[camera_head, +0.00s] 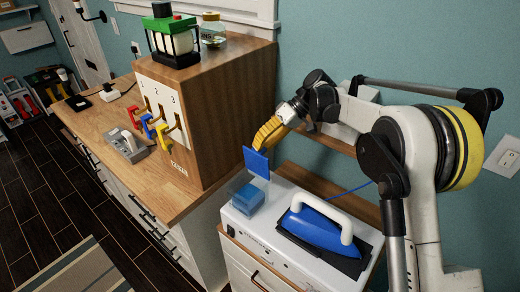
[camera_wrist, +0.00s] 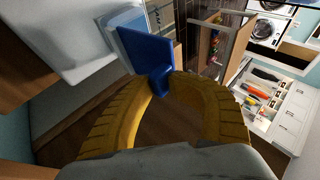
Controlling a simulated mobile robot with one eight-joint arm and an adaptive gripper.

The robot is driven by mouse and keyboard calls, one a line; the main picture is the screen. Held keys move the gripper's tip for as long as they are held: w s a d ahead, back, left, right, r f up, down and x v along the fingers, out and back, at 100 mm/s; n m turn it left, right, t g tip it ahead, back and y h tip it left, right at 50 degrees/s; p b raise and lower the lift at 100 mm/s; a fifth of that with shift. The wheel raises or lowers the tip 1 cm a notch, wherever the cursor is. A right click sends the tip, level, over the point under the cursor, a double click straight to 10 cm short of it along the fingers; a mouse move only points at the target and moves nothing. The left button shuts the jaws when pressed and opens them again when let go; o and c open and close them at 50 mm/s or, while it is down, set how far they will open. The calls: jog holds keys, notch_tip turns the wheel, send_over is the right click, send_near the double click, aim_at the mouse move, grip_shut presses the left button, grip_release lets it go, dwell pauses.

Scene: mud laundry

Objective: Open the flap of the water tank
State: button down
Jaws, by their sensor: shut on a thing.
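A white ironing station (camera_head: 277,245) stands on a small cabinet. Its translucent blue water tank (camera_head: 248,200) is at the left end of the station. The blue flap (camera_head: 257,164) stands raised and steeply tilted above the tank's back edge. My gripper (camera_head: 259,147), with yellow fingers, reaches down from behind and is shut on the flap's upper part. In the wrist view, the flap (camera_wrist: 146,50) sticks out from between the fingertips (camera_wrist: 162,84), with the pale tank (camera_wrist: 120,22) beyond it. The flap's hinge is too small to make out.
A blue iron (camera_head: 320,232) with a white handle rests on the station, right of the tank. A wooden box (camera_head: 229,110) with coloured hooked items stands left on a counter (camera_head: 98,127). A wooden shelf (camera_head: 335,137) is behind my gripper. There is open air above the tank.

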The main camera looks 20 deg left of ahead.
jog(key=shift+d+f, duration=0.25)
jog(key=shift+f, duration=0.1)
jog(key=c, duration=1.4)
grip_release()
jog(key=shift+w+d, duration=0.1)
jog(key=shift+w, duration=0.05)
jog(key=shift+r, duration=0.15)
jog(key=shift+r, duration=0.15)
jog(key=v, duration=1.1)
jog(key=shift+w+d+r, duration=0.15)
jog(key=shift+d+r, duration=0.05)
jog(key=shift+r, duration=0.1)
